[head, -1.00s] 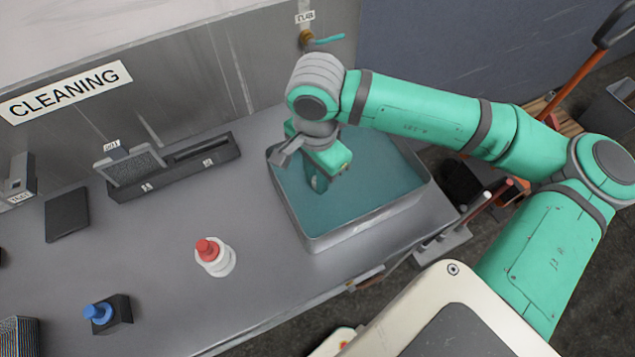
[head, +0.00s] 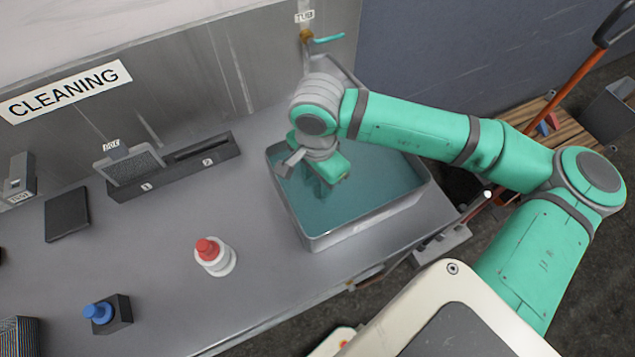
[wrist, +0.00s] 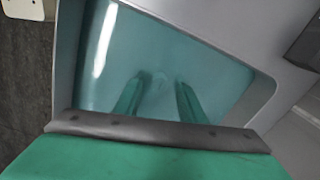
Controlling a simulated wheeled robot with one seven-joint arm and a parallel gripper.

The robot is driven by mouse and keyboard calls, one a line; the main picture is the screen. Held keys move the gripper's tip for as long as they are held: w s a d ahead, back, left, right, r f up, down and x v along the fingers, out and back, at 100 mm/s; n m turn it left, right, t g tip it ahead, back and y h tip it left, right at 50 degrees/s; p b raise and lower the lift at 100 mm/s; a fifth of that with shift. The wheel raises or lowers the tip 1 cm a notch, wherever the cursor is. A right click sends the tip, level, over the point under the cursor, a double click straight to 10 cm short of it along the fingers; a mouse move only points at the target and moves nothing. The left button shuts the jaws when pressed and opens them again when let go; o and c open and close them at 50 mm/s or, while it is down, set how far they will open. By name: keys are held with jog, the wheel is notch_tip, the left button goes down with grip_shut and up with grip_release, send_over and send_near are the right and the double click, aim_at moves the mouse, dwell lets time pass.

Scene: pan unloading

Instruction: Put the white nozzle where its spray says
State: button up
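My gripper (wrist: 159,84) is down in the tub of teal water (head: 411,205), its fingers under the surface. In the wrist view the two green fingers are apart, with a gap between them. In the head view my wrist hides that spot, and no white nozzle shows elsewhere.
A white bottle (head: 222,266) with a red nozzle (head: 207,249) stands left of the tub. A blue nozzle (head: 98,312) sits on a dark block (head: 122,314). A numbered dark rack (head: 222,160) and a grey mesh pad (head: 133,167) are behind.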

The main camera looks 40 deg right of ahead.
aim_at(317, 187)
notch_tip(317, 187, up, 12)
jog(key=shift+r, duration=0.25)
dwell(0.4)
dwell(0.5)
